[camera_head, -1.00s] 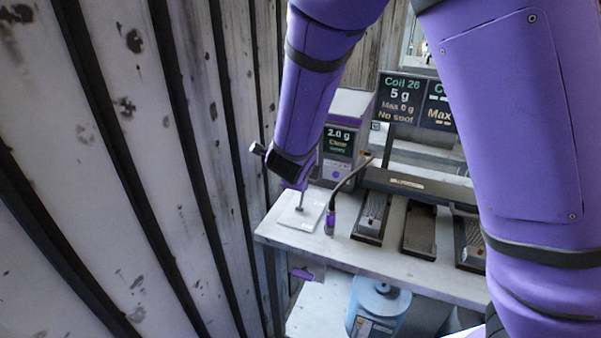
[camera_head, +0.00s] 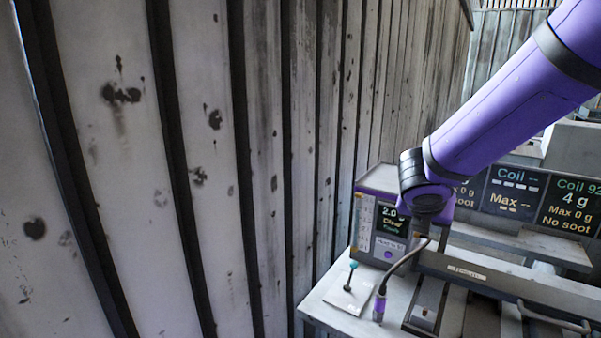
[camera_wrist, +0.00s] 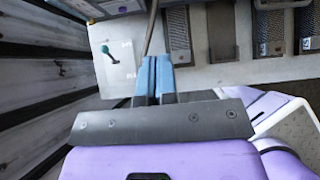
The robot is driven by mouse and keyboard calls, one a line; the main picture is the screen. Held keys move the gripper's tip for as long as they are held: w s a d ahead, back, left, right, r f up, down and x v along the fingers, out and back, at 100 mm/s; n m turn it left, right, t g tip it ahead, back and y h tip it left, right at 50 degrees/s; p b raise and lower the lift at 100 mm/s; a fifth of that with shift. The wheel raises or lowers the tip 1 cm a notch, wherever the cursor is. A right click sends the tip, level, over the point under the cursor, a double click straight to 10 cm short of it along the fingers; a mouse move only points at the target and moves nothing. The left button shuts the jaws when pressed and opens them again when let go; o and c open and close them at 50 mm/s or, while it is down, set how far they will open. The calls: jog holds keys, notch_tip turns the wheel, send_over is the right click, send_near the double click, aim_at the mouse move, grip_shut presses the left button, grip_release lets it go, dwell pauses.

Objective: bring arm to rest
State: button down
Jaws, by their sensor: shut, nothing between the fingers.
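My arm reaches in from the upper right in the head view, and its wrist hangs over the workbench (camera_head: 325,312). My gripper (camera_wrist: 154,62) shows in the wrist view with its two blue-grey fingers together, shut and empty. In the head view the fingers are hidden behind the wrist. A small lever with a teal knob (camera_head: 353,265) stands on a white plate (camera_head: 338,297) at the bench's left corner. In the wrist view the knob (camera_wrist: 105,49) is left of my fingers and apart from them.
A display box (camera_head: 366,240) stands behind the plate. A black cable with a purple plug (camera_head: 379,308) is beside it. Dark trays (camera_wrist: 221,32) line the bench to the right. Coil screens (camera_head: 510,190) stand behind. A corrugated wall (camera_head: 180,150) closes off the left.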

jog(key=s+d+r+m+g+y, duration=0.1)
jog(key=s+d+r+m, duration=0.25)
jog(key=s+m, duration=0.35)
jog(key=s+d+r+m+g, duration=0.1)
jog(key=s+d+r+m, duration=0.25)
jog(key=m, duration=0.45)
jog(key=s+a+r+m+y, duration=0.1)
jog(key=s+r+m+y, duration=0.1)
jog(key=s+m, duration=0.4)
jog(key=s+a+r+m+y, duration=0.1)
jog(key=s+r+m+y, duration=0.1)
jog(key=s+m, duration=0.5)
jog(key=shift+s+a+m, duration=0.2)
jog(key=shift+a+m, duration=0.15)
jog(key=shift+m, duration=0.35)
